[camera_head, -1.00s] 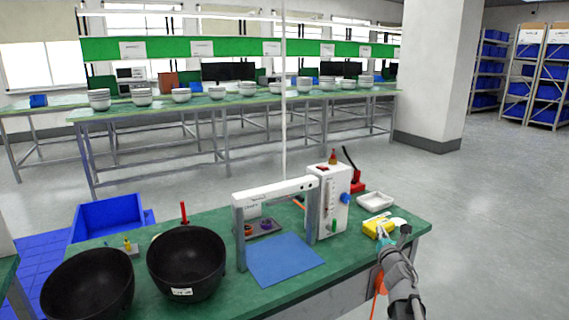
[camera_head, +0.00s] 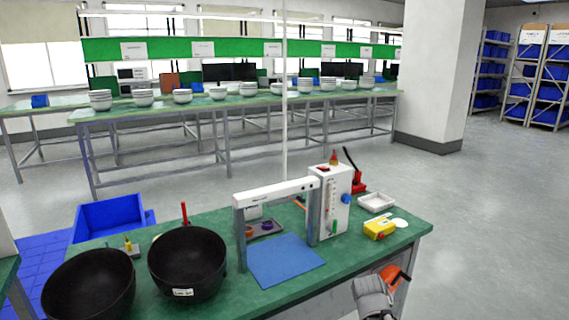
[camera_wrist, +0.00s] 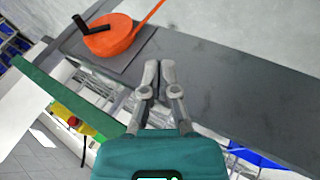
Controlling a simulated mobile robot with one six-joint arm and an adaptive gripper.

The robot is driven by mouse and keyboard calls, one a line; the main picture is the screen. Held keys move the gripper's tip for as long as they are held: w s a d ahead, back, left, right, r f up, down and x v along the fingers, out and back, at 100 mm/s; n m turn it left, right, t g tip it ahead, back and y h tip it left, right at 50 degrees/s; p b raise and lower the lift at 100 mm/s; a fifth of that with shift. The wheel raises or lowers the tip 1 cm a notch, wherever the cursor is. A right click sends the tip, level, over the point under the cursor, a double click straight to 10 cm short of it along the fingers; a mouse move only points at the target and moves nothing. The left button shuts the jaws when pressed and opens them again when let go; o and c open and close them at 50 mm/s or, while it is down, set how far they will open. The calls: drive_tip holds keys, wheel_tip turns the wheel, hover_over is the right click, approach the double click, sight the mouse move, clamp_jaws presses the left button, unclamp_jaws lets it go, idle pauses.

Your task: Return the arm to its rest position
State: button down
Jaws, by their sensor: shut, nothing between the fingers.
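My gripper (camera_wrist: 158,75) shows in the wrist view with its two grey fingers together and nothing between them. It is apart from the green bench edge, which lies to its left there. In the head view only a grey part of my arm shows at the bottom right, beside the front edge of the green workbench (camera_head: 335,262). The fingers cannot be made out in that view.
An orange piece with a black part (camera_wrist: 112,38) is near the fingers. A yellow device (camera_head: 380,230), white tray (camera_head: 376,202), white tester (camera_head: 331,200), blue mat (camera_head: 285,260) and black bowls (camera_head: 187,265) are on the bench. Open floor lies to its right.

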drive_tip(key=s+a+f+m+g+y+p, duration=0.15)
drive_tip(key=s+a+m+g+y, duration=0.35)
drive_tip(key=s+a, duration=0.5)
wheel_tip(320, 180, up, 21)
drive_tip(key=m+h+p, duration=0.1)
drive_tip(key=p, duration=2)
drive_tip(key=shift+s+d+f+g, duration=0.2)
drive_tip(key=shift+s+d+g, duration=0.1)
drive_tip(key=shift+d+g, duration=0.1)
drive_tip(key=c, duration=0.7)
unclamp_jaws()
drive_tip(key=shift+o, duration=0.3)
drive_tip(key=shift+d, duration=0.1)
